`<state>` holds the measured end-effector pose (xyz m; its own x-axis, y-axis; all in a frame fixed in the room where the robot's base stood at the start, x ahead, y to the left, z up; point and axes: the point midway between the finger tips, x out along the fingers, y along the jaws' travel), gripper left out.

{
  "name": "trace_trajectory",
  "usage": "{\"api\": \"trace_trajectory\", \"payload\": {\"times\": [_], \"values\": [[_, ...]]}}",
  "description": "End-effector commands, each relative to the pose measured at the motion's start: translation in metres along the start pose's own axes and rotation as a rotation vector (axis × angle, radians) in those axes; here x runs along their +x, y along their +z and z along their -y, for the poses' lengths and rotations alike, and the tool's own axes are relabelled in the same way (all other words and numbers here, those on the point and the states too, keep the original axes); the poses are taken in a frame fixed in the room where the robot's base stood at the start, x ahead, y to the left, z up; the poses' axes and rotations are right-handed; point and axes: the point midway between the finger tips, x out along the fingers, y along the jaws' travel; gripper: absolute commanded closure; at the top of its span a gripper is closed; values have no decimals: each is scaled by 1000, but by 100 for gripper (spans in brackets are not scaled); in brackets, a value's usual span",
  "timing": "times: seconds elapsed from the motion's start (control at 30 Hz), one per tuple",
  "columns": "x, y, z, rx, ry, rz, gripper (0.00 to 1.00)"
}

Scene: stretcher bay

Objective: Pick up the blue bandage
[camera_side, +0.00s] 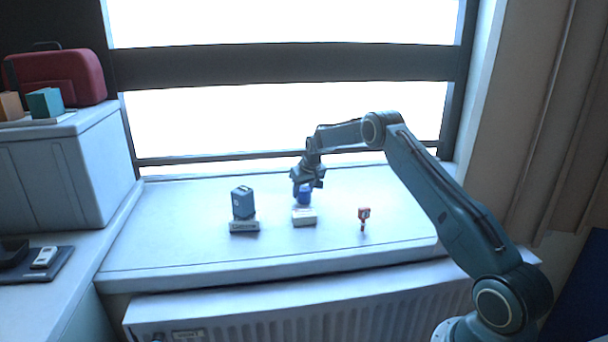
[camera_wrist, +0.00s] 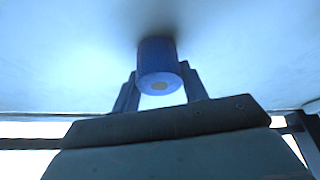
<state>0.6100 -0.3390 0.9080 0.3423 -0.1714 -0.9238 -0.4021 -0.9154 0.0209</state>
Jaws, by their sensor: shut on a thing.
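The blue bandage (camera_side: 304,194) is a small blue roll on the white work surface (camera_side: 180,250), just behind a white box. In the wrist view the blue bandage (camera_wrist: 158,62) is a cylinder with a pale core, between the two fingers. My gripper (camera_side: 304,185) is over it from above, its fingers closed on its sides. In the wrist view my gripper (camera_wrist: 160,88) has one finger on each side of the roll. Whether the roll still touches the surface is hard to tell.
A white box (camera_side: 304,217) stands just in front of the bandage. A blue-grey device (camera_side: 243,203) on a base (camera_side: 244,226) is to the left, and a small red-and-white item (camera_side: 363,216) is to the right. The window (camera_side: 290,120) lies behind. The surface's front left is clear.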

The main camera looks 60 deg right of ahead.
Motion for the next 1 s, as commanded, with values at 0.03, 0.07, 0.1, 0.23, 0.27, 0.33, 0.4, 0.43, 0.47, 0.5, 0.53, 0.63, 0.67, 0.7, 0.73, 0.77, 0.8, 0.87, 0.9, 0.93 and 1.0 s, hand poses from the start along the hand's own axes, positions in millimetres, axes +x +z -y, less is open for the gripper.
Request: {"api": "trace_trajectory", "payload": {"times": [0.03,0.07,0.1,0.23,0.27,0.33,0.4,0.43,0.47,0.5,0.53,0.63,0.67,0.7,0.73,0.77,0.8,0.87,0.9,0.93,1.0], "values": [[-2,-1,0,0,0,-2,79],[-3,-2,0,0,0,-2,79],[-5,-3,0,0,0,-3,79],[-16,-8,0,0,0,-3,79],[-20,-9,0,0,0,-4,79],[-28,-13,-1,0,0,-5,79],[-39,-17,-1,0,0,-5,79],[-44,-19,-1,0,0,-5,79],[-49,-21,-1,0,0,-5,79],[-57,-24,-1,0,0,-6,79],[-62,-27,-2,0,0,-6,79],[-83,-36,-2,0,1,-7,79],[-89,-38,-2,-1,0,-6,79],[-98,-42,-2,0,0,-6,79],[-104,-44,-2,-1,1,-7,79],[-111,-47,-3,-1,1,-6,79],[-119,-51,-3,-1,1,-6,79],[-131,-55,-3,0,1,-6,79],[-138,-58,-3,0,1,-5,79],[-143,-61,-4,0,1,-5,79],[-155,-65,-4,0,1,-5,79]]}}
